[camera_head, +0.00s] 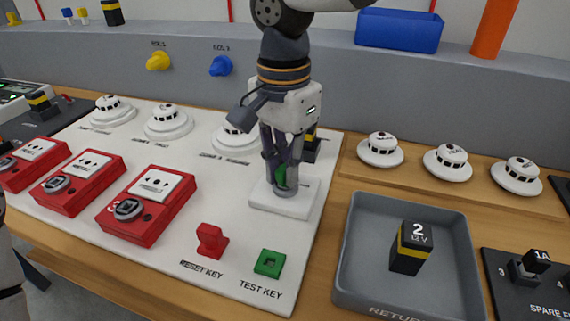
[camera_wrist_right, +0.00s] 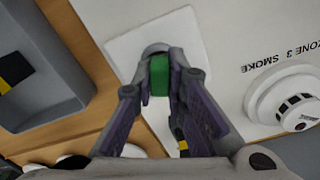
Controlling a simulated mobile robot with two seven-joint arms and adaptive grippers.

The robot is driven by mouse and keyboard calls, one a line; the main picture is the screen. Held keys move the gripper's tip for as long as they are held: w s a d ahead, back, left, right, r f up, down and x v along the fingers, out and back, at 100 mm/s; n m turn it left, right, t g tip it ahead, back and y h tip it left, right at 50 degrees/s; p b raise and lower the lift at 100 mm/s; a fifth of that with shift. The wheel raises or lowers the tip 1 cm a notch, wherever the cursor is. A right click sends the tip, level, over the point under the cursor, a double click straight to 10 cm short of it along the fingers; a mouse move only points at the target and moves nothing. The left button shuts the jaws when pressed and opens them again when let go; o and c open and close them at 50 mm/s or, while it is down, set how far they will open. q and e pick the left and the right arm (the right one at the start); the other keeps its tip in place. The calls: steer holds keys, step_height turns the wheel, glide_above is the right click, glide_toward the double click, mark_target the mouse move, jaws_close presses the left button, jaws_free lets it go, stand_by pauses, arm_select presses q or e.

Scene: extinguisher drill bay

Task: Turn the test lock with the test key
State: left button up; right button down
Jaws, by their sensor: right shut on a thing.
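The green test key (camera_head: 281,175) is between the fingers of my right gripper (camera_head: 280,184), which is shut on it and points down. The key also shows as a green block in the wrist view (camera_wrist_right: 159,75). It is at the test lock, a white square plate (camera_head: 305,198) with a round grey part (camera_wrist_right: 155,48) right at the key. The fingers hide the key's lower end, so I cannot tell how deep it sits or how far it is turned. The green test key holder (camera_head: 270,263) on the board is empty. My left gripper is not in view.
A red reset key (camera_head: 211,240) stands left of the test key holder. Red call points (camera_head: 148,205) and white smoke detectors (camera_head: 169,123) share the board. A black-and-yellow block stands close behind my right gripper. A grey tray (camera_head: 350,255) with a battery (camera_head: 410,247) lies to the right.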

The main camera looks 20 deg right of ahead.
steer(key=shift+m, duration=1.2)
steer(key=shift+d+m, duration=0.1)
steer(key=shift+m, duration=1.5)
steer(key=m, duration=0.3)
steer(key=shift+m, duration=0.4)
steer(key=c, duration=1.2)
jaws_free()
